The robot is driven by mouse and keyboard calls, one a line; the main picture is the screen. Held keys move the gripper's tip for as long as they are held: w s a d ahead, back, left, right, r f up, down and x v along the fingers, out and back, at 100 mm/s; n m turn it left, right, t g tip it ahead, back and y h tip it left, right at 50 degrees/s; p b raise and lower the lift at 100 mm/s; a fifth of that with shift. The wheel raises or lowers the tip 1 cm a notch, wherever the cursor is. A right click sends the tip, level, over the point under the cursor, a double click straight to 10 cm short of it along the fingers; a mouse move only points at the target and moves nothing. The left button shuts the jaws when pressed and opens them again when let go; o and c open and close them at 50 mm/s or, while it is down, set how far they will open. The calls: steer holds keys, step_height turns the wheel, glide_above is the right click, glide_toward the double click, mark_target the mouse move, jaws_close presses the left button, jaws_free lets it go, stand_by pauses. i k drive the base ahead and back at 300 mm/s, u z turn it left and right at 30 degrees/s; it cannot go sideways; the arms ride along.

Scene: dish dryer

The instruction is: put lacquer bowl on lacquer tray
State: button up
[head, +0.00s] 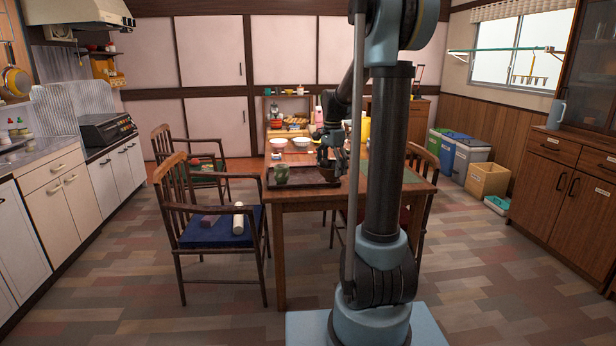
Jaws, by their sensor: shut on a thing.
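The dark lacquer tray (300,183) lies on the near left part of the wooden table. A green, rounded vessel (281,173) stands on its left part. My gripper (327,163) is low over the right part of the tray, pointing down. It is shut on a small dark thing (326,174), which looks like the lacquer bowl. At this size I cannot tell whether the bowl touches the tray.
Two pale bowls (279,143) stand farther back on the table (303,203). A chair (189,222) with a blue cushion and loose things stands at the left, close to the table. Another chair (421,163) is at the right. The floor at front left is clear.

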mark_target(318, 176)
steer(key=i, duration=0.95)
steer(key=u, duration=0.1)
